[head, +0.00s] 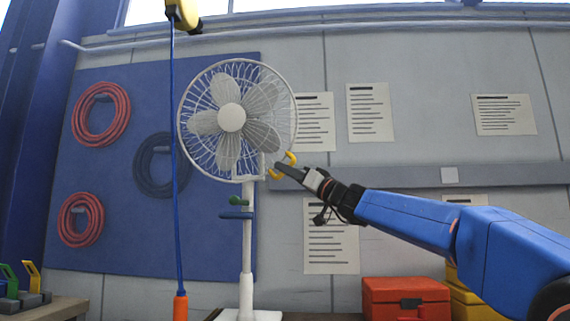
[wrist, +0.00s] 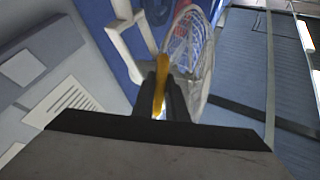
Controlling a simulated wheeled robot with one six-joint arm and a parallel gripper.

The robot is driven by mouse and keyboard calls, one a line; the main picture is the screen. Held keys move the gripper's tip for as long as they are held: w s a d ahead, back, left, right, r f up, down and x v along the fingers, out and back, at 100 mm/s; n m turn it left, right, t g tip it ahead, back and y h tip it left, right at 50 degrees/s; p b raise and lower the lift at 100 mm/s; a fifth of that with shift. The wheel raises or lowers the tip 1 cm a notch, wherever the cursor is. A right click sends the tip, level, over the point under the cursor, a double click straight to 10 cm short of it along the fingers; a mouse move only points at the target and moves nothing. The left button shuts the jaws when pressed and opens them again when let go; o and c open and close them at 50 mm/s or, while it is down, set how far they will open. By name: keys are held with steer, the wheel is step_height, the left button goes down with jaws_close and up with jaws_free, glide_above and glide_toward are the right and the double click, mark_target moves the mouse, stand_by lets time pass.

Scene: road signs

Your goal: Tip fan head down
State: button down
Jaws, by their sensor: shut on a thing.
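The white standing fan (head: 247,255) is in the middle of the head view. Its round caged head (head: 230,117) faces roughly towards me and looks nearly upright. A yellow handle (head: 291,157) sticks out at the lower right of the head. My gripper (head: 281,166) reaches in from the right and is shut on this handle. In the wrist view the yellow handle (wrist: 160,82) lies between the dark fingers of my gripper (wrist: 159,97), partly hidden by them. The fan cage (wrist: 187,48) shows just beyond, seen from the side.
A green knob (head: 237,201) and a blue lever (head: 237,215) sit on the fan's pole. A blue cable with an orange end (head: 180,306) hangs just left of the fan. A red toolbox (head: 405,298) stands at lower right. Coiled hoses (head: 101,114) hang on the blue wall panel.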

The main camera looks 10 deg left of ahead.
steer(key=w+f+n+g+y, duration=0.3)
steer(key=w+n, duration=0.3)
steer(key=w, duration=0.1)
steer(key=shift+w+f+n+g+y, duration=0.3)
steer(key=shift+w+n+g, duration=0.05)
steer(key=shift+n+g, duration=0.05)
steer(key=c, duration=1.8)
jaws_free()
steer(key=shift+o, duration=0.2)
steer(key=v, duration=1.7)
steer(key=shift+f, duration=0.25)
steer(key=shift+d, duration=0.1)
